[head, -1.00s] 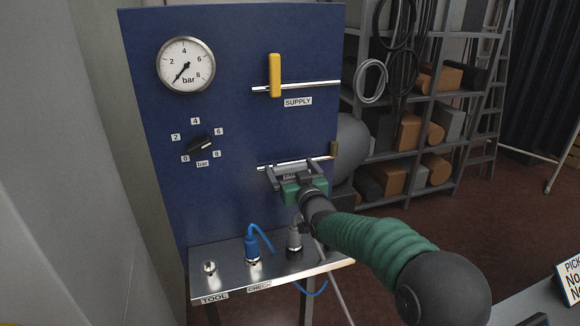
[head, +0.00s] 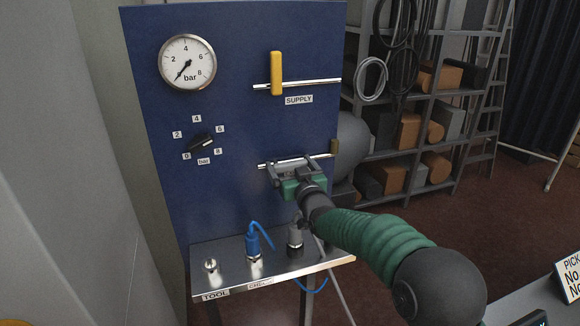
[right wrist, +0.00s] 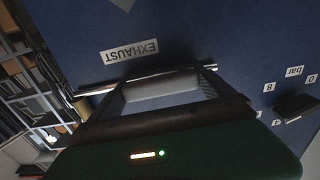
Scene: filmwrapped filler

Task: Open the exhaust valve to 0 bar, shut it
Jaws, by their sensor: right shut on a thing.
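My right gripper (head: 290,168) is at the exhaust valve on the lower pipe (head: 266,165) of the blue panel (head: 230,120). It is shut on the exhaust valve handle, which the fingers mostly hide in the head view. In the right wrist view, a pale grey piece (right wrist: 160,88) shows between the fingers, below the EXHAUST label (right wrist: 129,52). The gauge (head: 187,62) needle points to the lower left, around 0 bar. My left gripper is not in view.
The upper SUPPLY valve has a yellow handle (head: 276,74) standing upright across its pipe. A black knob (head: 202,143) with a bar scale is at left. A metal shelf (head: 275,265) below carries a blue connector (head: 253,243) and a grey one (head: 295,238). Storage racks (head: 410,150) stand at right.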

